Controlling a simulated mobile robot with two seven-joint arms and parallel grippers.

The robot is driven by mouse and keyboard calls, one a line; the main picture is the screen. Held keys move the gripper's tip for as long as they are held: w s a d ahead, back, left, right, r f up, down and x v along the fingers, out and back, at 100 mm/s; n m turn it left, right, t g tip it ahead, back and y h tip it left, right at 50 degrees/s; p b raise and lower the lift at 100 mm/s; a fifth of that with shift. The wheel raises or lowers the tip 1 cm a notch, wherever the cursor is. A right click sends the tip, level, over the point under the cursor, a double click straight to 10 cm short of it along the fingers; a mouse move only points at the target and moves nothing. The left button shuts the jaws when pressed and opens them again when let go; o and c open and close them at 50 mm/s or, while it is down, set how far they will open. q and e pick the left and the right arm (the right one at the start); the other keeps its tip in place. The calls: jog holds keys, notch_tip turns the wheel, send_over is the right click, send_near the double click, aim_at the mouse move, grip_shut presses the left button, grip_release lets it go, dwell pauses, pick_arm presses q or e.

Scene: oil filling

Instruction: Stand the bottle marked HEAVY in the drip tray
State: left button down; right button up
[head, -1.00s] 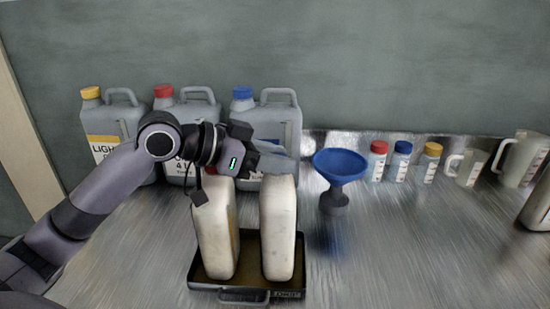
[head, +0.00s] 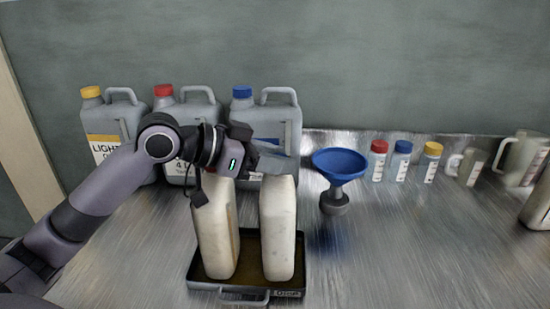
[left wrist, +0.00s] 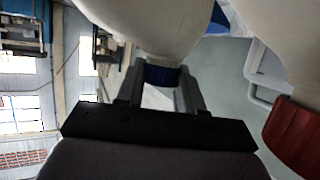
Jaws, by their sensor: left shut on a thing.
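Two off-white bottles stand side by side in the dark drip tray (head: 196,283), the left bottle (head: 217,240) and the right bottle (head: 278,235). No HEAVY marking is readable on either. My left gripper (head: 270,162) is above the right bottle and covers its top. The left wrist view shows its fingers (left wrist: 160,90) shut on the blue cap (left wrist: 161,75) of that bottle. The other bottle's red cap (left wrist: 292,135) is beside them. The right bottle looks upright with its base in the tray; whether it bears on the floor I cannot tell. My right gripper is not in view.
Large grey canisters with yellow (head: 91,92), red (head: 163,90) and blue (head: 242,92) caps stand behind my arm. A blue funnel (head: 340,165) on a stand is just right of the tray. Small capped bottles (head: 401,162) and jugs (head: 523,160) stand back right. Front right is clear.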

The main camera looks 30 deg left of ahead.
pick_arm(q)
jog(key=shift+d+f, duration=0.1)
jog(key=shift+f, duration=0.25)
